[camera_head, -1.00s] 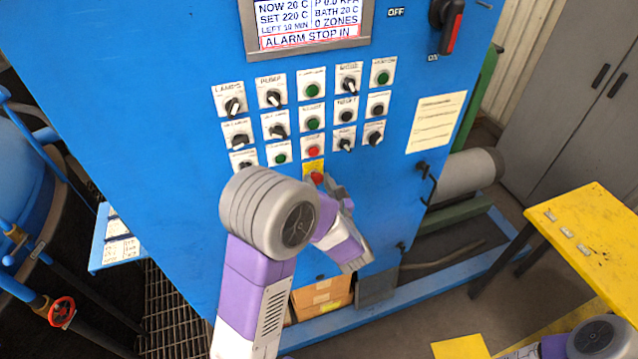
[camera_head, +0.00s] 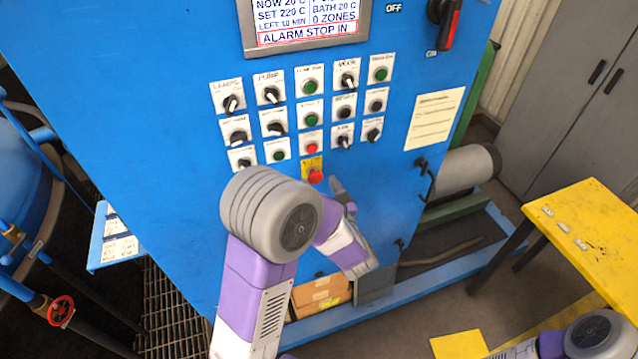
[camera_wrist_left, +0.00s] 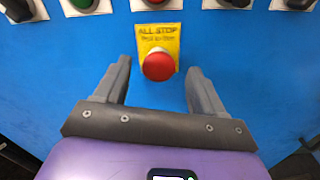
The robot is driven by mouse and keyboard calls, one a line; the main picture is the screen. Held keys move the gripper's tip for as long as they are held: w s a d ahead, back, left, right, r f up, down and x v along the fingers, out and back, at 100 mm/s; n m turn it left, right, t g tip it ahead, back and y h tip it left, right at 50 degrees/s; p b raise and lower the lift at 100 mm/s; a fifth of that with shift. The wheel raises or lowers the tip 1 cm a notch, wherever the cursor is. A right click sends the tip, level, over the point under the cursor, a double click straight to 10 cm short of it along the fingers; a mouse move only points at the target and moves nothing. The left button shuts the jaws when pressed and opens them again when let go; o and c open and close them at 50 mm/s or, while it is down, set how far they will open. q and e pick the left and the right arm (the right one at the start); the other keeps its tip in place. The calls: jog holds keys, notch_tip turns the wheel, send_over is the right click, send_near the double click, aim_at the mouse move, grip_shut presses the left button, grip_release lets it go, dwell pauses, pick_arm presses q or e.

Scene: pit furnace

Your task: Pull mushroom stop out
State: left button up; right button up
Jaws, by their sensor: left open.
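The red mushroom stop (camera_head: 315,176) sits on a yellow plate (camera_head: 311,163) at the bottom of the button rows on the blue cabinet. In the left wrist view the red mushroom stop (camera_wrist_left: 158,66) and its yellow plate (camera_wrist_left: 157,40), marked ALL STOP, lie ahead, between and just beyond the fingertips. My left gripper (camera_head: 340,190) is open and empty, just below and right of the stop in the head view. In the wrist view the fingers of my left gripper (camera_wrist_left: 158,78) stand apart on either side, not touching the stop. The display reads ALARM STOP IN.
Knobs and buttons (camera_head: 310,120) fill the panel above the stop, under the display (camera_head: 305,22). A red-handled switch (camera_head: 447,24) is at the upper right. A yellow table (camera_head: 575,235) stands at the right. Part of my right arm shows at the lower right.

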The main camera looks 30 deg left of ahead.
pick_arm(q)
jog(key=v, duration=0.6)
jog(key=shift+s+d, duration=0.15)
jog(key=s+f+n+g+h+b, duration=0.15)
jog(key=s+f+g, duration=0.3)
jog(key=f, duration=0.45)
jog(key=s+a+f+n+g+h+b, duration=0.1)
jog(key=s+f+n+g+h, duration=0.3)
jog(key=f, duration=0.4)
jog(key=s+f+n+g+h+b, duration=0.1)
jog(key=s+f+n+g, duration=0.1)
jog(key=s+f+g, duration=0.55)
jog(key=s+d+f+n+h+b, duration=0.2)
jog(key=s+d+f+n+h, duration=0.1)
jog(key=d+f+n+h, duration=0.3)
jog(key=s+d+f+n+h+b, duration=0.1)
jog(key=s+d+f+n+h, duration=0.25)
jog(key=d+f+n, duration=0.3)
jog(key=w+d+f+n+t+h+b, duration=0.1)
jog(key=w+f+n+t, duration=0.3)
jog(key=n, duration=0.7)
jog(key=shift+w+d+f+t+h, duration=0.35)
jog(key=shift+w+f, duration=0.5)
jog(key=shift+f, duration=0.35)
